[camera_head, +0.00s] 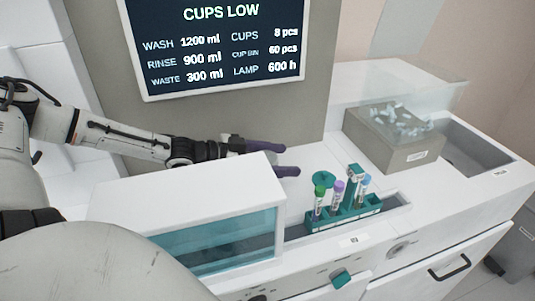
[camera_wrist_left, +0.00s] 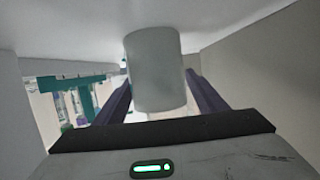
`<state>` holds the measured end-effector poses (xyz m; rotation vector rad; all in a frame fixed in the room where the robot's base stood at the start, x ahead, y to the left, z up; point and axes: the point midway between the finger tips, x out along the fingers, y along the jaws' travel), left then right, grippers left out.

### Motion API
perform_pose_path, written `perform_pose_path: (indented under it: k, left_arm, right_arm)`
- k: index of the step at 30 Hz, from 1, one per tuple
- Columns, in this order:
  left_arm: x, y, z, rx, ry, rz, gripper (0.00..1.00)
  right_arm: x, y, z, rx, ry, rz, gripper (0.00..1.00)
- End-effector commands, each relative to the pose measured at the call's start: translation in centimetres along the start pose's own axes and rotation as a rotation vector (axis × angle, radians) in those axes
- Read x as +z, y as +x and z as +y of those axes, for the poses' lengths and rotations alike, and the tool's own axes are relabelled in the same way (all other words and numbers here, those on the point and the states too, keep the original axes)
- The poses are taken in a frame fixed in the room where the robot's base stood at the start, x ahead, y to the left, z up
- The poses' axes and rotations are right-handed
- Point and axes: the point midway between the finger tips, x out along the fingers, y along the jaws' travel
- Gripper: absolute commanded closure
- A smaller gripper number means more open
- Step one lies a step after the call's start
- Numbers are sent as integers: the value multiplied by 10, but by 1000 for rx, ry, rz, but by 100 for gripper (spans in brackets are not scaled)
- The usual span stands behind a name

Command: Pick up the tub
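My left gripper (camera_head: 279,158) has two dark purple fingers spread apart, behind the white box-shaped housing. In the left wrist view, a plain pale grey cylinder (camera_wrist_left: 155,68), which looks like the tub, stands between the fingers (camera_wrist_left: 160,97) of this gripper. Its sides look close to both fingers, but I cannot tell whether they touch it. I cannot make out the tub in the head view. My right gripper is not in view.
The white housing (camera_head: 185,190) with a teal window stands in front of the left gripper. A green rack (camera_head: 345,214) with capped tubes is to the right. A grey bin (camera_head: 385,148) of clear pieces stands farther right. A screen (camera_head: 215,45) rises behind.

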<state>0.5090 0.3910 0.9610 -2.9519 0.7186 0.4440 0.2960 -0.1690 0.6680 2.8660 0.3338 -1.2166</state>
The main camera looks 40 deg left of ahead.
Motion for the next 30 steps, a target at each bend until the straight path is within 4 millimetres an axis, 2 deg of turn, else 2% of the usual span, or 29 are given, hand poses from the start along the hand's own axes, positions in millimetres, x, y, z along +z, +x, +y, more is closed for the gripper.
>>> perform_pose_path:
  k: [1, 7, 19, 30]
  left_arm:
    - [0, 0, 0, 0, 0, 0, 44]
    - [0, 0, 0, 0, 0, -1, 77]
    - [-4, -1, 0, 0, 0, 0, 77]
    - [-30, -8, 0, 3, 5, 3, 77]
  right_arm:
    - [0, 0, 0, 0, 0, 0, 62]
    - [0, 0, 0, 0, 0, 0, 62]
    - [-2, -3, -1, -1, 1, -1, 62]
    - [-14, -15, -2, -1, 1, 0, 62]
